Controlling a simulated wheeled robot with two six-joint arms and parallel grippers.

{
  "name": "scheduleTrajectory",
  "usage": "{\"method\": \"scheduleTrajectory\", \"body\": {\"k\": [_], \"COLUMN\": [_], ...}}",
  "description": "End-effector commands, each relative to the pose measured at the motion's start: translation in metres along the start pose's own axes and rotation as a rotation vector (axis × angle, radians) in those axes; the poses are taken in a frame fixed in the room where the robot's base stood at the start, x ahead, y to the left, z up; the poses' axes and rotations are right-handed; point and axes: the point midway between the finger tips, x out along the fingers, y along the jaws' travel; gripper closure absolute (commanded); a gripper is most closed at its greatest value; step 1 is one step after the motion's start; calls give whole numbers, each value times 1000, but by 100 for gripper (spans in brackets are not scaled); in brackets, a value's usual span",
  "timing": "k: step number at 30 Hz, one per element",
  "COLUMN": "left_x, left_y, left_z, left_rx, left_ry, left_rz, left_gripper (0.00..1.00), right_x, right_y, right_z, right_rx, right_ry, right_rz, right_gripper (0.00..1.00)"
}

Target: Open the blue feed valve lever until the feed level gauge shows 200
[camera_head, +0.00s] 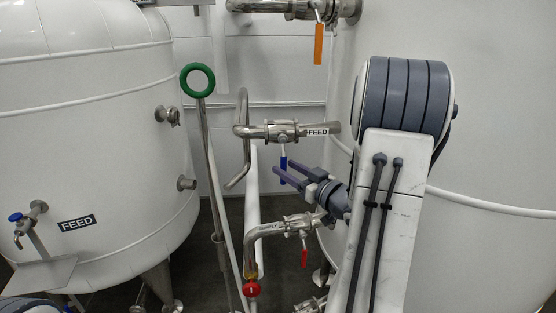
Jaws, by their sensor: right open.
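The blue feed valve lever (283,162) hangs straight down from the steel valve on the pipe labelled FEED (318,132), near the picture's middle. My left gripper is not in view. No feed level gauge reading is visible.
A white FEED tank (95,130) fills the left, and another large white tank (480,120) stands behind my right arm. An orange lever (318,45) hangs above and a red lever (304,258) below. A green ring handle (198,80) tops a pole left of the valve.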

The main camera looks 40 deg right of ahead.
Motion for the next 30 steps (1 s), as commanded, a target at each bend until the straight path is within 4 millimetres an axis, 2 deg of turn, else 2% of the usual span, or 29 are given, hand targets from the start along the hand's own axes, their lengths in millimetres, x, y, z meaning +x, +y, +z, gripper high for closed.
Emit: {"method": "scheduleTrajectory", "body": {"k": [3, 9, 20, 23, 24, 30], "left_x": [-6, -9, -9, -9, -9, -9], "left_y": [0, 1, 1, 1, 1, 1], "left_z": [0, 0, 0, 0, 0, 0], "left_rx": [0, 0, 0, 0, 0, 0], "left_ry": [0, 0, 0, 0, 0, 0], "left_rz": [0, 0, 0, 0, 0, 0], "left_gripper": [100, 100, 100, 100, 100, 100], "right_x": [23, 46, 50, 49, 49, 49], "right_y": [-2, 0, 3, 3, 3, 3], "right_z": [-1, 0, 0, 0, 0, 0], "right_rx": [0, -1, -1, -1, -1, -1], "right_ry": [-1, -1, -1, -1, -1, -1], "right_rz": [-6, -2, 5, 5, 5, 6], "right_gripper": [49, 49, 49, 84, 99, 100]}}
